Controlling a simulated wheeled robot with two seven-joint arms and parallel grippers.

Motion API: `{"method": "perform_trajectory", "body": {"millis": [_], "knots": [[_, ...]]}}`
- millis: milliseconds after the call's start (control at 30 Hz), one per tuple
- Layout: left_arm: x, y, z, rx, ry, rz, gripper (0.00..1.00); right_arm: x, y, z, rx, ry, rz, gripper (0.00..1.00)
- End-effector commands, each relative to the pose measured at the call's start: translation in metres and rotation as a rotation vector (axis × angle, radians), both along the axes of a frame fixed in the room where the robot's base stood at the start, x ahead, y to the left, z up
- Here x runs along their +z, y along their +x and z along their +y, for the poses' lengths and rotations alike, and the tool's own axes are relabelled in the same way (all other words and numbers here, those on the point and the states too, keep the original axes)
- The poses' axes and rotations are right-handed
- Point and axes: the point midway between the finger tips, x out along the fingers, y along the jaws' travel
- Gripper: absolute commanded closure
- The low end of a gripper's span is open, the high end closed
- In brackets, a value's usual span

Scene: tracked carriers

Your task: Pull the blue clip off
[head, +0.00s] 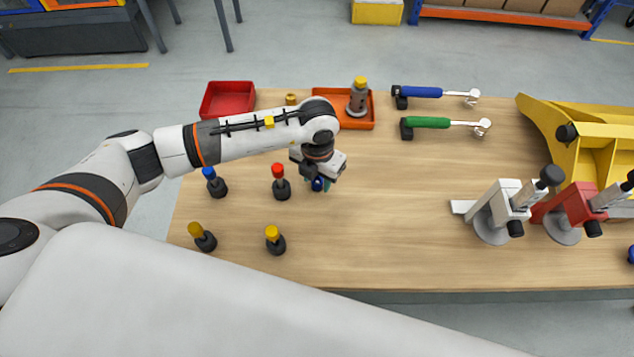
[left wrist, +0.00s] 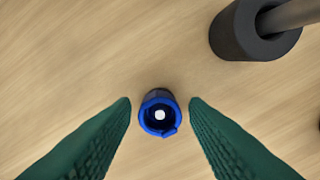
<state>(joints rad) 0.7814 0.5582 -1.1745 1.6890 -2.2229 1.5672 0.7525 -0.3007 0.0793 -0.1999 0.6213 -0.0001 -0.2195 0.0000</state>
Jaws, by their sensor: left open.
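The blue clip (left wrist: 145,117) is a ring with a small gap or tab at its lower right. In the left wrist view it sits around the top of a small dark upright piece with a pale centre. In the head view it shows as a small blue patch (head: 318,184) under my left gripper (head: 319,186). My left gripper is open, its green ribbed fingers (left wrist: 160,106) on either side of the clip with a gap on both sides. The gripper hides most of the dark piece in the head view. My right gripper is not in view.
A red-topped peg (head: 279,181) stands close left of the gripper; its dark base (left wrist: 248,35) shows in the wrist view. Blue-topped (head: 214,182) and yellow-topped pegs (head: 274,240) stand nearby. An orange tray (head: 331,98) lies behind.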

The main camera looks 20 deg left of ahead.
Motion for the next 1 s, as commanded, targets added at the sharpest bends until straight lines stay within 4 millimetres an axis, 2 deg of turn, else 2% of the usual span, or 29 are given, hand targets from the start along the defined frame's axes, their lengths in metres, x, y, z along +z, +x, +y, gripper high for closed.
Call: {"method": "perform_trajectory", "body": {"millis": [33, 267, 567, 1000], "knots": [[0.0, 0.0, 0.0, 0.0, 0.0, 0.0, 0.62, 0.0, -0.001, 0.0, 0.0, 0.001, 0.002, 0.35], [0.0, 0.0, 0.0, 0.0, 0.0, 0.0, 1.0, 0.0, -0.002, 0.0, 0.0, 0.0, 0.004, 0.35], [0.003, 0.0, 0.0, 0.0, 0.0, 0.0, 1.0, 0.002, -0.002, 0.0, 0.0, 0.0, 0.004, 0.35], [0.019, 0.0, 0.0, 0.001, 0.0, 0.0, 1.0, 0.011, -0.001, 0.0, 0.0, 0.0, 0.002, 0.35]]}}
